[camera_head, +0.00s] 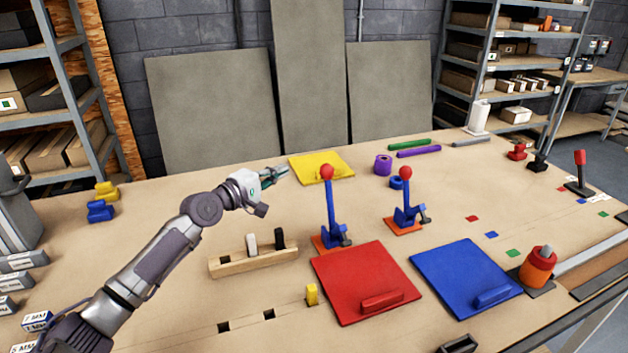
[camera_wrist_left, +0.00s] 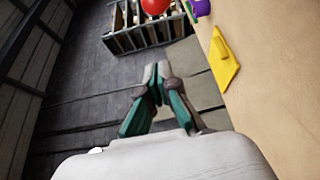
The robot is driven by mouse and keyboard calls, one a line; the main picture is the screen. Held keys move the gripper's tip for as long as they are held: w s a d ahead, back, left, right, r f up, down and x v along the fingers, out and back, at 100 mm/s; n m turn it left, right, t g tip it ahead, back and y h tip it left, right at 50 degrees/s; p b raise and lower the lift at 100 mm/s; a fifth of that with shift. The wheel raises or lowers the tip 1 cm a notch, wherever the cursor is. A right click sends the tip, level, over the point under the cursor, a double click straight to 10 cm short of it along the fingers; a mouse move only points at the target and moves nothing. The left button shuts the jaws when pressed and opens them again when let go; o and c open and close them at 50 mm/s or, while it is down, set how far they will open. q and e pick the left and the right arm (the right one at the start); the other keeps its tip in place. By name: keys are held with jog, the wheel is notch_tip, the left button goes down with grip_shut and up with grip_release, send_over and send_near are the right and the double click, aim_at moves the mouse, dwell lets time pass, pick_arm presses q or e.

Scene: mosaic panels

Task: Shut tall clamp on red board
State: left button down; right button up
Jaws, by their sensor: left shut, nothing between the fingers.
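The red board (camera_head: 350,275) lies flat on the table, with a red bar handle near its front edge. The tall clamp (camera_head: 331,222) stands at its back left corner on an orange base; its blue lever is upright and topped by a red ball (camera_head: 327,172). My left gripper (camera_head: 284,172) is to the left of the red ball, apart from it, with its fingers pointing right. The left wrist view shows the fingers (camera_wrist_left: 158,70) together and empty, with a red ball (camera_wrist_left: 155,5) beyond them at the top edge. My right gripper is not in view.
A second, similar clamp (camera_head: 406,210) stands behind the blue board (camera_head: 465,277), its lever also upright. A yellow panel (camera_head: 321,167) lies behind the tall clamp. A wooden block (camera_head: 253,260) with two pegs is left of the red board. An orange-red cylinder (camera_head: 537,268) stands at right.

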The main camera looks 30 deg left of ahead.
pick_arm(q)
jog(key=f+x, duration=0.1)
jog(key=x, duration=1)
jog(key=s+d+p, duration=0.3)
jog(key=p, duration=0.2)
jog(key=shift+f, duration=0.1)
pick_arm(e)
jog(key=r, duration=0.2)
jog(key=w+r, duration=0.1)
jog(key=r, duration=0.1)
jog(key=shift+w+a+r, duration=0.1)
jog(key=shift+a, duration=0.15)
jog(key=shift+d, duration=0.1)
